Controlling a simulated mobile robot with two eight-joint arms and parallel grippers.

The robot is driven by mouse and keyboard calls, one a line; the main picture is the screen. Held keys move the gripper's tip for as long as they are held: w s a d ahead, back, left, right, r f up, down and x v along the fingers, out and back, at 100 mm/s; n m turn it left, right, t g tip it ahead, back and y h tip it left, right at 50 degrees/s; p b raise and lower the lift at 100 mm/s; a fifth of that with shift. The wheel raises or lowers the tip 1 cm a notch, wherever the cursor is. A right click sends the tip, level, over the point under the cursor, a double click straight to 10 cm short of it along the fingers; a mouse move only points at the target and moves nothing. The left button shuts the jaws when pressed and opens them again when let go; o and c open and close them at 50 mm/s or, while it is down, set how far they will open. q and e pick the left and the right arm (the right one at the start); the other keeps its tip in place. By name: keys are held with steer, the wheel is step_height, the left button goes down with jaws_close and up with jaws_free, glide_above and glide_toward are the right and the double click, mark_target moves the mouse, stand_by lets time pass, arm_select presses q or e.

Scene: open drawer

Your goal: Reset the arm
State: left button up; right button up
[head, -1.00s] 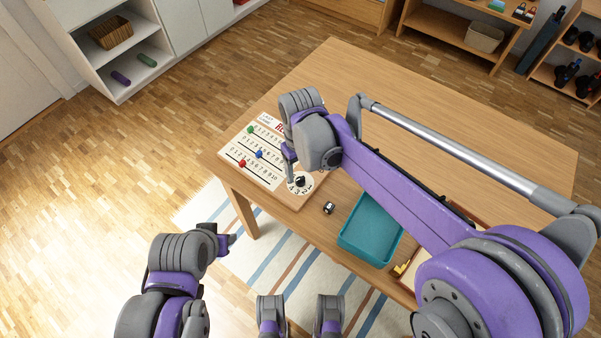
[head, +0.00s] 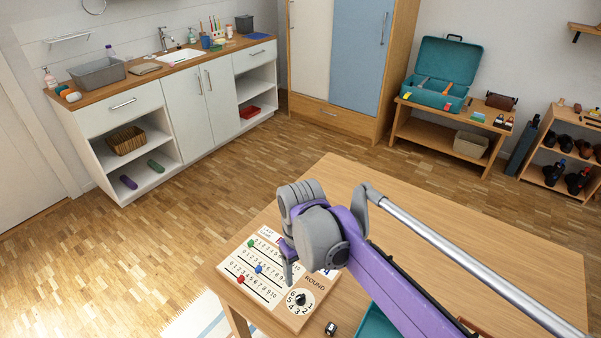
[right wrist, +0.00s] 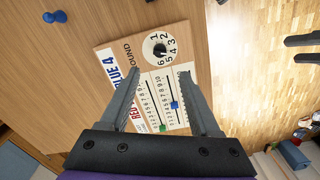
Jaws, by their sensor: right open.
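My right gripper (head: 287,262) is over the near left corner of the wooden table (head: 470,235). In the right wrist view its two fingers (right wrist: 160,75) are spread apart with nothing between them. Below them lies a wooden score board (head: 293,317) with number rows and a round dial. The board also shows in the right wrist view (right wrist: 105,52). Green, blue and red markers sit on its rows. The dial has a black knob (head: 300,298). My right arm hides part of the board and table. My left gripper is out of the head view.
A dark die (head: 331,328) and a teal tray (head: 376,324) are at the near side of the table. A blue pawn (right wrist: 55,17) lies beyond the board. White cabinets (head: 190,105) and a shelf with a teal toolbox (head: 441,75) stand behind. The table's far part is clear.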

steer(key=s+d+r+m+t+p, duration=0.1)
steer(key=s+d+m+t+p, duration=0.4)
steer(key=s+d, duration=1)
steer(key=shift+s+d+r+m+p, duration=0.4)
steer(key=shift+d+m+p, duration=0.4)
steer(key=shift+d+p, duration=0.55)
